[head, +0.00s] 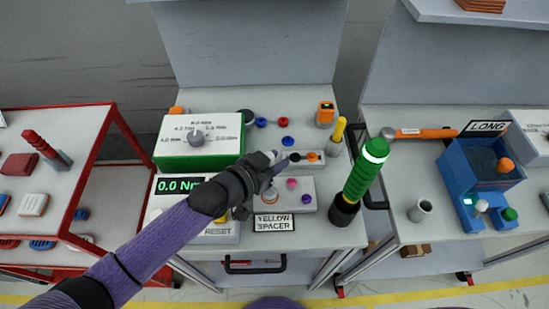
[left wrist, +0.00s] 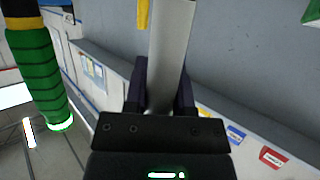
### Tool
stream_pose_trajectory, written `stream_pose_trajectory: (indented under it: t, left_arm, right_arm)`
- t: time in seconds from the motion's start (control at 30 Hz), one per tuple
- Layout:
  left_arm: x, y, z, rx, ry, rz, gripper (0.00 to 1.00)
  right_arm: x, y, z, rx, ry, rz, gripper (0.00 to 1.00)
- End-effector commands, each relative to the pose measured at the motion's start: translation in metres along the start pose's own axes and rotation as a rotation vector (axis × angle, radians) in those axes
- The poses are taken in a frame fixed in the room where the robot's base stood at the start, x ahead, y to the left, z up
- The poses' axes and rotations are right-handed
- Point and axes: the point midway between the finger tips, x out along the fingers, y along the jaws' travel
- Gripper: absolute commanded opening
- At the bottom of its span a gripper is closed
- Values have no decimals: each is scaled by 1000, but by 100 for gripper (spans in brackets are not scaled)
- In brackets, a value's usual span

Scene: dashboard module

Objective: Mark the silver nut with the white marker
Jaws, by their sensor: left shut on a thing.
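My left gripper (head: 262,174) reaches over the middle of the workbench, beside and above the small grey trays. It is shut on a pale, whitish bar, which I take to be the white marker; a light tip (head: 274,156) shows past the fingers. In the left wrist view the pale bar (left wrist: 171,55) stands between the two dark fingers (left wrist: 161,88). I cannot pick out the silver nut for certain; a small ringed part (head: 270,196) sits on the front tray, partly beside the gripper. My right gripper is not in view.
The front tray (head: 303,207) holds small pink and purple parts, behind a "YELLOW SPACER" sign (head: 274,223). A rear tray (head: 317,166) holds dark and orange parts. A tall green ribbed column (head: 364,172) stands at right. A green-and-white dial box (head: 199,142) stands at left.

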Motion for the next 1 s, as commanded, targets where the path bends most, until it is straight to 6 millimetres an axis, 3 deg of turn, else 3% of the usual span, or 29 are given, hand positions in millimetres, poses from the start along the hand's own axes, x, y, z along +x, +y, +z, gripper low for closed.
stream_pose_trajectory:
  t: [0.37, 1.0]
  left_arm:
    - [-1, 0, -3, 0, -2, 0, 0]
    - [-18, 0, -48, 0, -1, 0, 0]
  right_arm:
    - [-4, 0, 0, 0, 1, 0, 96]
    - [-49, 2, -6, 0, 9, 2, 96]
